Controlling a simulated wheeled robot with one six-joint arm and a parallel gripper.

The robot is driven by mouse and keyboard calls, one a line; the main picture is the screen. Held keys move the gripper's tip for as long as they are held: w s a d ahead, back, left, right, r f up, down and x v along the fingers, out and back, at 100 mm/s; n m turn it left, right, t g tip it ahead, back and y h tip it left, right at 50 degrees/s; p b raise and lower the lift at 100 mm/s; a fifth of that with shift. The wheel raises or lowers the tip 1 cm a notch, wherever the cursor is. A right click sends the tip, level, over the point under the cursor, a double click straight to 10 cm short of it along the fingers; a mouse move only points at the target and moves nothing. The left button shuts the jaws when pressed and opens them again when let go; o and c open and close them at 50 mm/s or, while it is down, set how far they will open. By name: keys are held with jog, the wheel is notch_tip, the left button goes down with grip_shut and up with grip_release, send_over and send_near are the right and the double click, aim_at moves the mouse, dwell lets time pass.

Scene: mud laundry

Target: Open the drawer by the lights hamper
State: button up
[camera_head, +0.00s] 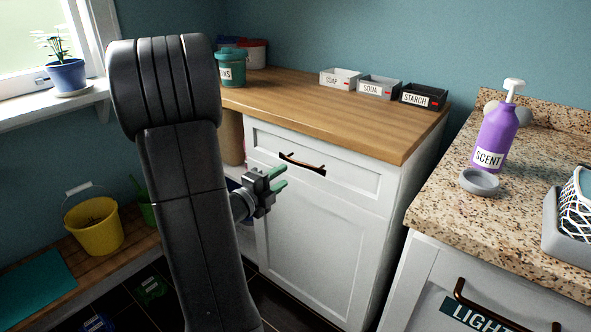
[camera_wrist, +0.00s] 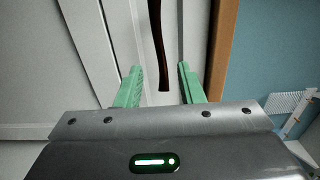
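A white cabinet drawer (camera_head: 350,172) sits shut under the wooden countertop, left of the lights hamper front (camera_head: 472,315), whose label is partly cut off. The drawer has a dark bronze bar handle (camera_head: 303,163). In the wrist view the handle (camera_wrist: 157,40) runs up the picture, lined up with the gap between the fingers. My gripper (camera_head: 277,178) has green fingers, spread apart with nothing held. In the head view it is just below and left of the handle, and looks apart from it. The fingers also show in the wrist view (camera_wrist: 160,68).
Soap (camera_head: 340,78), soda (camera_head: 379,87) and starch (camera_head: 424,96) boxes stand on the wooden countertop (camera_head: 330,106). A purple scent bottle (camera_head: 495,137) and grey dish (camera_head: 479,182) are on the granite counter at right. A yellow bucket (camera_head: 93,227) stands on the low bench at left.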

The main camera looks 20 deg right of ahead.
aim_at(300, 165)
jog(key=x, duration=0.7)
grip_shut()
